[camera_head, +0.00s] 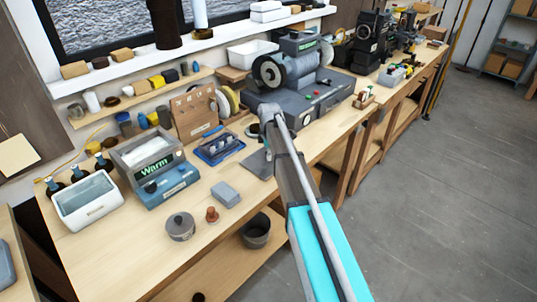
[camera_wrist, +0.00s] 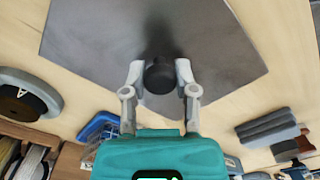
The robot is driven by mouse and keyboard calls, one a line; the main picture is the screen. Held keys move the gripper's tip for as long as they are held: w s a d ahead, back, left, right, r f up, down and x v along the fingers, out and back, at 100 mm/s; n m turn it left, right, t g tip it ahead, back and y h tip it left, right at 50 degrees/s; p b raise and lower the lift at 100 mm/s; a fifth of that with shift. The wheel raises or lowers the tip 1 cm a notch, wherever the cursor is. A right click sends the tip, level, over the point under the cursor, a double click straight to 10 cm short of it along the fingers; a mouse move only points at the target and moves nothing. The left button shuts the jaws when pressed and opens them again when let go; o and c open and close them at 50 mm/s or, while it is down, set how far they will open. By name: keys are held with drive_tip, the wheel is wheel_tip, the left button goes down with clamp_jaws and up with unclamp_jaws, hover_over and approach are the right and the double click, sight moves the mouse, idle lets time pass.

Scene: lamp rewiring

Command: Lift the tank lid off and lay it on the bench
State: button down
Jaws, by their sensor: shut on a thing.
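The tank lid is a flat dark grey plate (camera_wrist: 90,40) with a round black knob (camera_wrist: 159,76) in the wrist view. My gripper (camera_wrist: 160,73) is shut on the knob, one finger on each side. In the head view the plate (camera_head: 257,166) is level at the bench's front edge, partly hidden by my arm; I cannot tell whether it touches the wood. The fingers are hidden there. The tank (camera_head: 95,218), a white tub with clear liquid, stands open at the far left of the bench (camera_head: 118,262).
Beside the plate is a blue tool tray (camera_head: 220,147). The "Warm" unit (camera_head: 155,170) is beside the tank. Bare wood lies around the pot.

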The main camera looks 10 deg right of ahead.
drive_tip(key=shift+c, duration=1.5)
unclamp_jaws()
drive_tip(key=shift+r, duration=0.15)
drive_tip(key=shift+r+p, duration=2.2)
drive_tip(key=shift+p, duration=0.2)
drive_tip(key=shift+d+f, duration=0.1)
drive_tip(key=shift+d, duration=0.05)
